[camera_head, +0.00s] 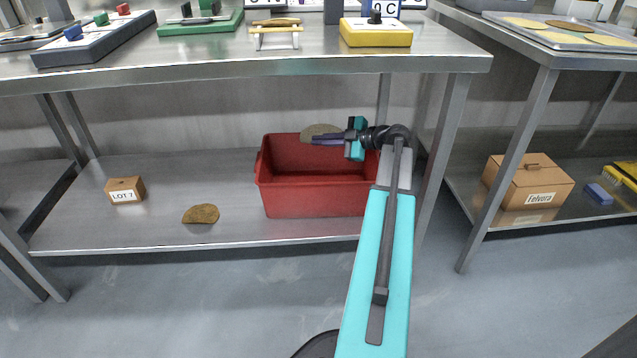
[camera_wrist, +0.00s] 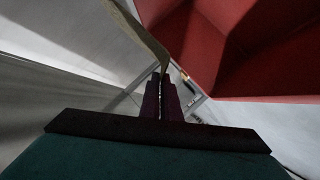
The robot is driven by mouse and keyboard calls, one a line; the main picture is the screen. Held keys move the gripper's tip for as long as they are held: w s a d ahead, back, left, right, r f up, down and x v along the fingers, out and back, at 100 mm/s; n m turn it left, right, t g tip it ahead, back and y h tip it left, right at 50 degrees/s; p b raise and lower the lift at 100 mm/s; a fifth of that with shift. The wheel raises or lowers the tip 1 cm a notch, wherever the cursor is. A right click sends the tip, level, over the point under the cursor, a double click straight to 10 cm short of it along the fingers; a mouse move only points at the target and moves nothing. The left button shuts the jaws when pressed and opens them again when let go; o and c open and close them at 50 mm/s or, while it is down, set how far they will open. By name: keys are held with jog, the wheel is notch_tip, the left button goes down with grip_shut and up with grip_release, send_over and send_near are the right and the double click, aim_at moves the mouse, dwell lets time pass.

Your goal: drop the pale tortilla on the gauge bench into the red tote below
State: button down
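My gripper (camera_head: 318,140) is below the bench top, at the height of the red tote's upper rim. Its fingers (camera_wrist: 162,92) are closed on a thin tan tortilla (camera_head: 318,130), which the wrist view shows nearly edge-on (camera_wrist: 140,30). In the head view the tortilla appears at the far rim of the red tote (camera_head: 318,198), partly behind the fingers. The tote stands on the lower shelf and its visible inside looks empty. In the wrist view the tote (camera_wrist: 205,45) lies to the right of the tortilla.
A darker brown tortilla (camera_head: 201,214) and a LOT 7 box (camera_head: 125,190) lie on the lower shelf, left of the tote. The bench top (camera_head: 330,62) overhangs my gripper. A small stand (camera_head: 276,37) bears a brown piece. A right-hand table holds a tray (camera_head: 555,40) of tortillas.

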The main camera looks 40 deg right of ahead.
jog(key=shift+f, duration=0.25)
jog(key=c, duration=1.9)
grip_release()
jog(key=shift+s+a+r+p, duration=0.95)
jog(key=shift+s+a, duration=0.75)
jog(key=shift+s, duration=0.4)
jog(key=shift+s+a+r+p, duration=0.7)
jog(key=shift+s+a+p, duration=0.4)
jog(key=shift+s+a, duration=0.8)
jog(key=shift+s+a+r+p, duration=0.95)
jog(key=shift+s+a, duration=0.55)
jog(key=shift+s, duration=0.75)
jog(key=shift+f, duration=0.1)
jog(key=shift+w, duration=0.1)
